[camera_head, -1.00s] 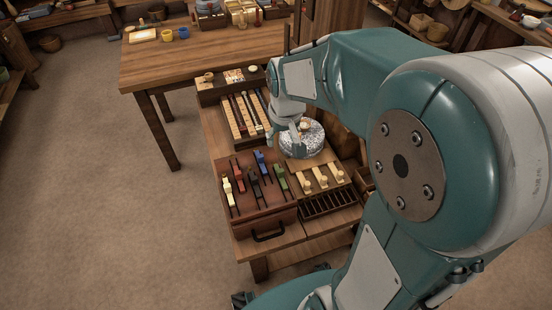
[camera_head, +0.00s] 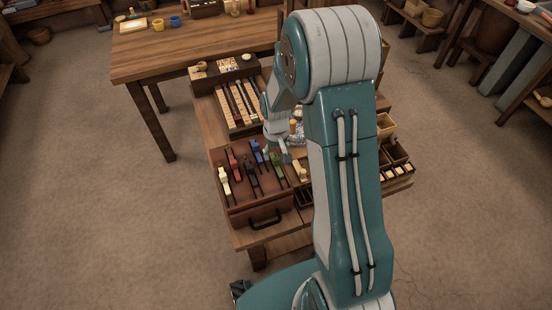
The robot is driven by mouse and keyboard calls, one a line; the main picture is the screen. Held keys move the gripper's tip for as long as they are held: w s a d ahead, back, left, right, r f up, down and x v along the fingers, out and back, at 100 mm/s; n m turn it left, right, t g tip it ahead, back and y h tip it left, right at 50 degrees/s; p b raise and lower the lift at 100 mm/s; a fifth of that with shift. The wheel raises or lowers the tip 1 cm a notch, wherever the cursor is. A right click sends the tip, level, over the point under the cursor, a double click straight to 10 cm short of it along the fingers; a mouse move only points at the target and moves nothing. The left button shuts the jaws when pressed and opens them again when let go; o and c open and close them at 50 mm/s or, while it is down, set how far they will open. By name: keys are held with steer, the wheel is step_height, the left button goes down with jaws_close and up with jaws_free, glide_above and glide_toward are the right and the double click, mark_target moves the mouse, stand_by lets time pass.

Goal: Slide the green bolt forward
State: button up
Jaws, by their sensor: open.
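The green bolt (camera_head: 277,161) is the rightmost of several coloured bolts on a reddish-brown board (camera_head: 241,206). Blue (camera_head: 256,149), black (camera_head: 250,165), red (camera_head: 232,158) and cream (camera_head: 225,183) bolts sit to its left, each in its own dark slot. My gripper (camera_head: 277,153) is open and close to the green bolt, at its far end. Whether it touches the bolt cannot be told at this size.
The board has a dark handle (camera_head: 265,221) at its front. Behind it stands a rack of striped slats (camera_head: 238,103). A pale peg (camera_head: 300,170) shows beside my arm. A larger wooden table (camera_head: 180,60) stands at the back left. The floor to the left is clear.

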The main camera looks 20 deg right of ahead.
mark_target(276, 159)
steer(key=shift+f, duration=1.8)
steer(key=shift+c, duration=0.3)
jaws_close()
